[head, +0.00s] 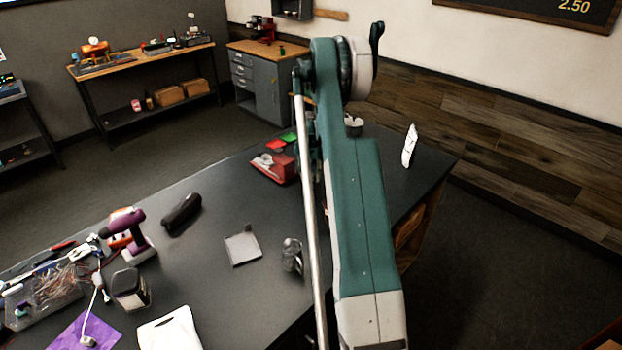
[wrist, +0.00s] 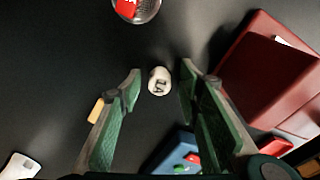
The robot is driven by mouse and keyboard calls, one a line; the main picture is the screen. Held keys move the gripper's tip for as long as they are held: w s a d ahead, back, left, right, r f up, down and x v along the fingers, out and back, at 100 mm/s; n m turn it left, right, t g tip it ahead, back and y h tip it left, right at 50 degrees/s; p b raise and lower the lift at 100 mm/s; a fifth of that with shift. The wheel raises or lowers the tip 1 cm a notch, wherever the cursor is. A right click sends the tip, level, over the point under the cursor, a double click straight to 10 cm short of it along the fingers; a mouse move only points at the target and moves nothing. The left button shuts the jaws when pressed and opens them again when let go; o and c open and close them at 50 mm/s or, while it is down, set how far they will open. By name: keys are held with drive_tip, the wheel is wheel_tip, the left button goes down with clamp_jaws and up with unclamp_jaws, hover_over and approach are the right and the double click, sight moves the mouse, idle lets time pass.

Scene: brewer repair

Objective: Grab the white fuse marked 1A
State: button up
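A small white round piece, which looks like the white fuse (wrist: 159,81), stands on the dark table in the wrist view, its end with dark marking facing the camera. The marking is too small to read for sure. My gripper (wrist: 160,72) is open, with one green-padded finger on each side of the white piece. A gap shows between it and each finger; I cannot tell how far below the fingertips it sits. In the head view my arm hides the gripper and the fuse.
A dark red box (wrist: 262,75) lies close right of my gripper; it also shows in the head view (head: 275,167). A clear round container with a red piece (wrist: 128,9) is at the top. A blue item (wrist: 172,150) lies below. An orange piece (wrist: 96,110) is left.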

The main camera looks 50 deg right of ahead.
sight(311, 174)
drive_tip(key=shift+c, duration=0.5)
drive_tip(key=c, duration=0.9)
drive_tip(key=shift+r, duration=0.1)
drive_tip(key=shift+r+b, duration=0.55)
drive_tip(key=shift+r, duration=4.4)
